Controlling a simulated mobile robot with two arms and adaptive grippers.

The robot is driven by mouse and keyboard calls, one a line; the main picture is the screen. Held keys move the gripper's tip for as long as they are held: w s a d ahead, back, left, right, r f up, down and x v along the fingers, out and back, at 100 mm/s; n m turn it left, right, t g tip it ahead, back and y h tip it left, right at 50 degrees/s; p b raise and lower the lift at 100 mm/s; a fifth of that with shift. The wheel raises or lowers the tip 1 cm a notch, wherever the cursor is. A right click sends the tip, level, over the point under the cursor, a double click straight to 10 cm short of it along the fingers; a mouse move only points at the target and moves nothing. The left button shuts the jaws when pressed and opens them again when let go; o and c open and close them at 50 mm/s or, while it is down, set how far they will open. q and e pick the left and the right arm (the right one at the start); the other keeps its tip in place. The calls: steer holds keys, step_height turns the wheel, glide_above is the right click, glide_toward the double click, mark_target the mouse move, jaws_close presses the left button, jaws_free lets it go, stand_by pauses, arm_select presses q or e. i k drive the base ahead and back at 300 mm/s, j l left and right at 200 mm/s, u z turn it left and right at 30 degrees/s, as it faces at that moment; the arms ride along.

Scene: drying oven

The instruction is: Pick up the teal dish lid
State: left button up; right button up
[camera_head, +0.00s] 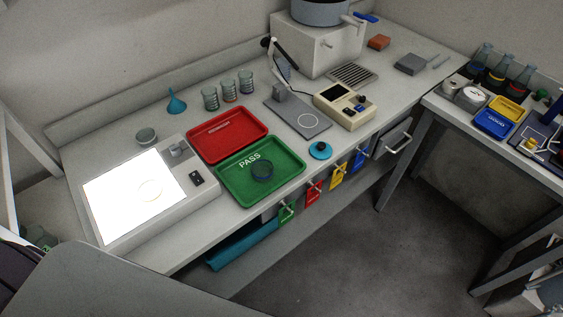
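The teal dish lid (320,151) is a small round disc with a dark knob on top. It lies on the bench near the front edge, to the right of the green PASS tray (292,180) and apart from it. No gripper shows near the lid, and neither of my grippers can be made out in this view. Nothing covers the lid.
A cream instrument (345,105) and a grey stand base (296,116) are behind the lid. A red tray (227,134) and lit panel (133,191) lie left. Coloured tags (337,176) hang below the front edge.

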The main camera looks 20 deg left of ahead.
mark_target(320, 150)
steer(key=i+l+u, duration=0.2)
steer(key=i+l, duration=0.15)
steer(key=i+l+u, duration=0.45)
steer(key=i+l, duration=0.15)
steer(key=l, duration=0.3)
